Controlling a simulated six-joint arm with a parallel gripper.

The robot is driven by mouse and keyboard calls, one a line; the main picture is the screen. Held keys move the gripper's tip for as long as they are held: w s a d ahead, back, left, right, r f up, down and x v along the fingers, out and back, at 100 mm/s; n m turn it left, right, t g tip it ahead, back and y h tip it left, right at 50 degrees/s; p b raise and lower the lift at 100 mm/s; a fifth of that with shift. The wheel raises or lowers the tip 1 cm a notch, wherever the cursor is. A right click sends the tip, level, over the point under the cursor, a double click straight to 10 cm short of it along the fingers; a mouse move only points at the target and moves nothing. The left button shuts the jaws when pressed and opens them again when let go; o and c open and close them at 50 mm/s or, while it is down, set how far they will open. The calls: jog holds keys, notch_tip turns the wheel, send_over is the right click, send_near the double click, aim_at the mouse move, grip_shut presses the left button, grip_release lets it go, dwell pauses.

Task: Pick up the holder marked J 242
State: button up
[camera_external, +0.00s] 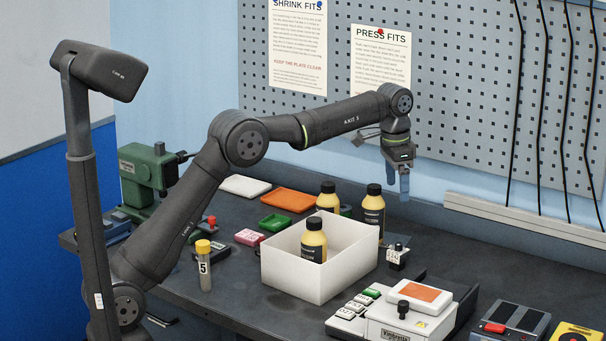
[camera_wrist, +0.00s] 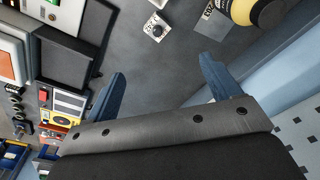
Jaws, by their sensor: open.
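A small holder with a round black top also shows in the wrist view (camera_wrist: 155,28), on bare bench ahead of the fingers. Its lettering is too small to read for certain, so I cannot confirm J 242.
The white box (camera_external: 292,279) holds a yellow bottle (camera_external: 314,240). Two more bottles stand behind it, one dark-capped and yellow-topped (camera_external: 373,212). The white device with an orange panel (camera_external: 415,310) stands front right, a dark plate beside it. The perforated wall (camera_external: 455,110) is close behind my gripper.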

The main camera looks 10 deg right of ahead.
jog(key=d+f+m, duration=0.1)
jog(key=m, duration=0.1)
jog(key=y, duration=0.1)
send_near(399, 250)
jog(key=f, duration=0.2)
jog(key=w+f, duration=0.1)
jog(key=f, duration=0.2)
jog(key=shift+w+f, duration=0.3)
jog(key=shift+f, duration=0.05)
jog(key=shift+s+d+f, duration=0.1)
jog(key=shift+s+f, duration=0.05)
jog(key=shift+f, duration=1.2)
jog(key=shift+s+f, duration=0.1)
jog(key=shift+f, duration=1.25)
jog(key=shift+c, duration=0.2)
jog(key=c, duration=1.3)
jog(key=shift+o, duration=0.2)
jog(key=shift+r, duration=0.15)
